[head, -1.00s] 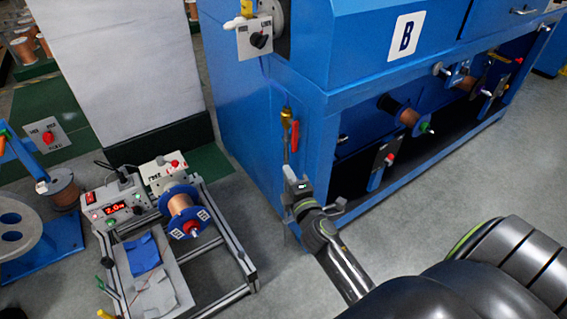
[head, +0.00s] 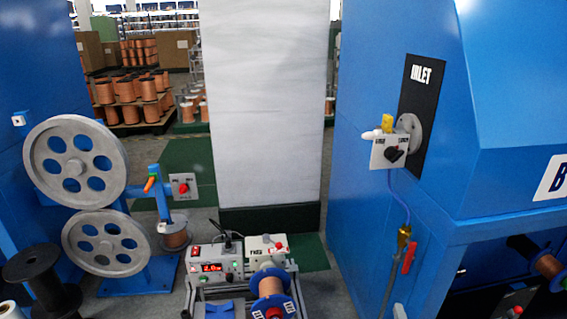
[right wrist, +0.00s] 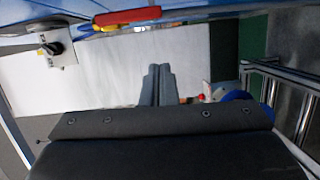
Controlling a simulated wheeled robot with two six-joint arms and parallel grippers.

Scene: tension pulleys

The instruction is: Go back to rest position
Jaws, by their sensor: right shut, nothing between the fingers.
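My right gripper (right wrist: 158,86) shows in the right wrist view with its two grey fingers together and nothing between them. In the head view only a small part of the right gripper (head: 399,312) shows at the bottom edge, below the brass valve (head: 404,234) with its red handle (head: 409,257). The red handle (right wrist: 127,18) also shows near the top of the right wrist view, apart from the fingers. My left gripper is not in view.
The blue machine (head: 450,170) with an inlet panel stands at the right. A white pillar (head: 262,110) stands in the middle. A frame with a control box (head: 212,266) and a copper spool (head: 270,284) stands at bottom centre. Grey pulleys (head: 75,130) stand left.

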